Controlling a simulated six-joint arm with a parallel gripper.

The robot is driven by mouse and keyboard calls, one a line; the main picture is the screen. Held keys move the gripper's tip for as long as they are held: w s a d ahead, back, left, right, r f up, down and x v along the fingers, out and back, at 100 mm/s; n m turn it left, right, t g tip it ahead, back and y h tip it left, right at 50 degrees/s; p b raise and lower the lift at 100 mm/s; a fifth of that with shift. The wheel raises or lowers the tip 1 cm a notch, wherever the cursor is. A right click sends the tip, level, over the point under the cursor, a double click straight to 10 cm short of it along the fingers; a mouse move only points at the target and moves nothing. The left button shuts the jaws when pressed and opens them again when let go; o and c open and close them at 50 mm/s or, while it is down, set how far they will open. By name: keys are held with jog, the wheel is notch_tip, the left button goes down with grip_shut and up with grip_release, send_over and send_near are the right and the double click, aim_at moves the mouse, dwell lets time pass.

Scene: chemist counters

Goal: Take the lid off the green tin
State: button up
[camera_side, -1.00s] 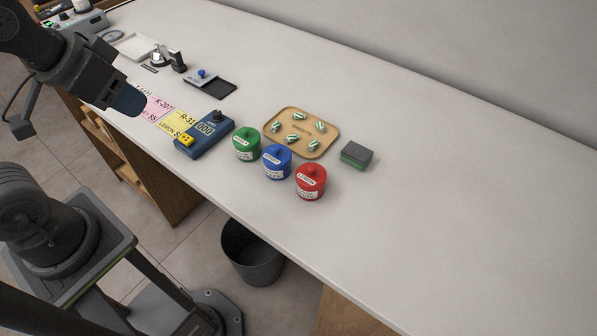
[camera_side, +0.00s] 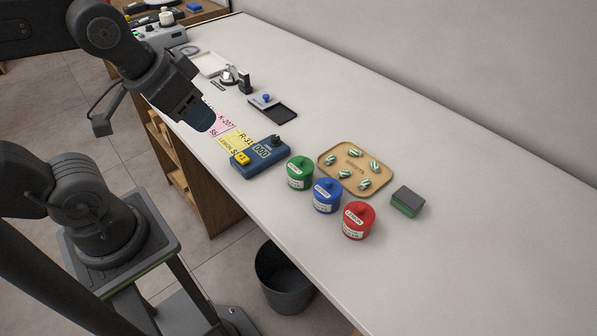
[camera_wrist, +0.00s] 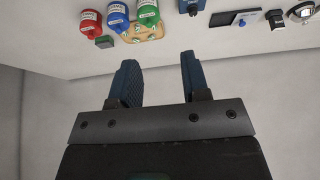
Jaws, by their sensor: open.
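The green tin (camera_side: 298,179) stands upright on the counter with its knobbed green lid (camera_side: 301,162) on. It also shows at the top of the wrist view (camera_wrist: 148,10). A blue tin (camera_side: 326,201) and a red tin (camera_side: 357,226) stand beside it in a row, both lidded. My gripper (camera_side: 208,121) is above the counter's near edge, left of the tins in the side view and well apart from them. In the wrist view its two blue fingers (camera_wrist: 158,62) are spread with nothing between them.
A tray of striped sweets (camera_side: 381,149) lies behind the tins, with a green-grey block (camera_side: 407,201) to its right. A blue counter device (camera_side: 260,157) stands left of the green tin. Pink and yellow cards (camera_side: 228,124) lie under my gripper. The right counter is clear.

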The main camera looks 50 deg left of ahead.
dwell(0.4)
jog(key=o, duration=0.7)
jog(key=shift+c, duration=0.2)
jog(key=n+g+h, duration=0.1)
jog(key=n+g, duration=0.4)
jog(key=n, duration=1.5)
send_over(300, 157)
jog(key=f, duration=1.3)
jog(key=shift+s, duration=0.25)
jog(key=shift+w+f, duration=0.2)
jog(key=shift+f, duration=2.55)
